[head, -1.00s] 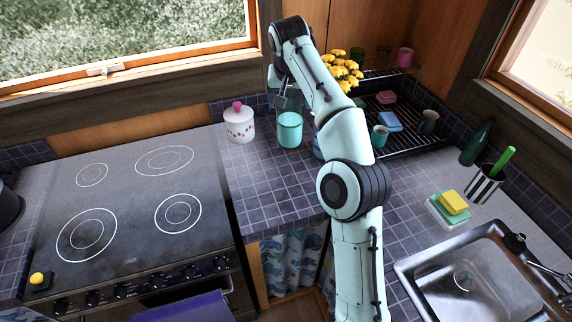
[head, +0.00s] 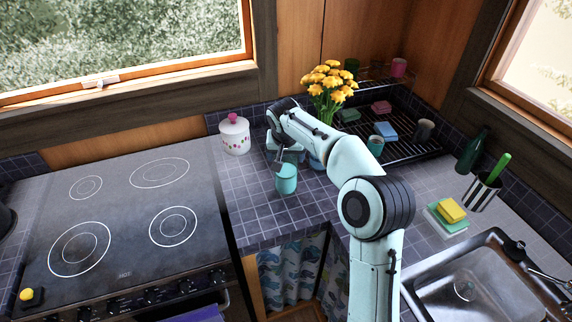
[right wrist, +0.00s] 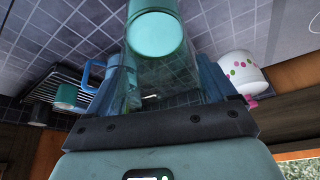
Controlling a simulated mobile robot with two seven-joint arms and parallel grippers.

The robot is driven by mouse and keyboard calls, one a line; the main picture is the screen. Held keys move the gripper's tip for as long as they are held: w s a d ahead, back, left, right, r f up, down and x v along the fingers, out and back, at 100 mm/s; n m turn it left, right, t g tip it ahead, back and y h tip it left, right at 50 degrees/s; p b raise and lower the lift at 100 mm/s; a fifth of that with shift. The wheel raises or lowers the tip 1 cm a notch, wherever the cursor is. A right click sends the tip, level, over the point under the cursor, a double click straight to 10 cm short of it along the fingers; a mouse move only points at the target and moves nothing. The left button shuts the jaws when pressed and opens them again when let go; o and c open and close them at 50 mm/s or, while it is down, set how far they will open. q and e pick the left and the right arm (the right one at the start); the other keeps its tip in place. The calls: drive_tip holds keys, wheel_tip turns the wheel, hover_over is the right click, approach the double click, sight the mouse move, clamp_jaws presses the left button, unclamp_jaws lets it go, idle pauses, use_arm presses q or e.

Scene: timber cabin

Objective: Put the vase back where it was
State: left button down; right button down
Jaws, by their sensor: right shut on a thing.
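A teal cylindrical vessel (head: 286,180) is at my right gripper (head: 289,160), over the tiled counter left of the flowers. In the right wrist view the vessel (right wrist: 156,32) shows between the translucent fingers of my right gripper (right wrist: 165,75), which is shut on it. I cannot tell whether its base touches the tiles. Yellow flowers (head: 328,80) on green stems stand behind my right arm; what holds them is mostly hidden by the arm. I cannot tell which vessel is the vase. My left gripper is not in view.
A white dotted jar (head: 234,136) stands at the back left. A blue mug (right wrist: 96,74) is close to the gripper. A black dish rack (head: 405,146) with cups is at right. The stove (head: 125,225) lies left. Tiles in front of the vessel are clear.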

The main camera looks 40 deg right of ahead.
drive_tip(key=shift+f, duration=1.7)
drive_tip(key=shift+f, duration=0.15)
unclamp_jaws()
drive_tip(key=shift+f, duration=0.15)
drive_tip(key=shift+s+a+r, duration=0.1)
drive_tip(key=shift+r, duration=0.5)
drive_tip(key=v, duration=1.1)
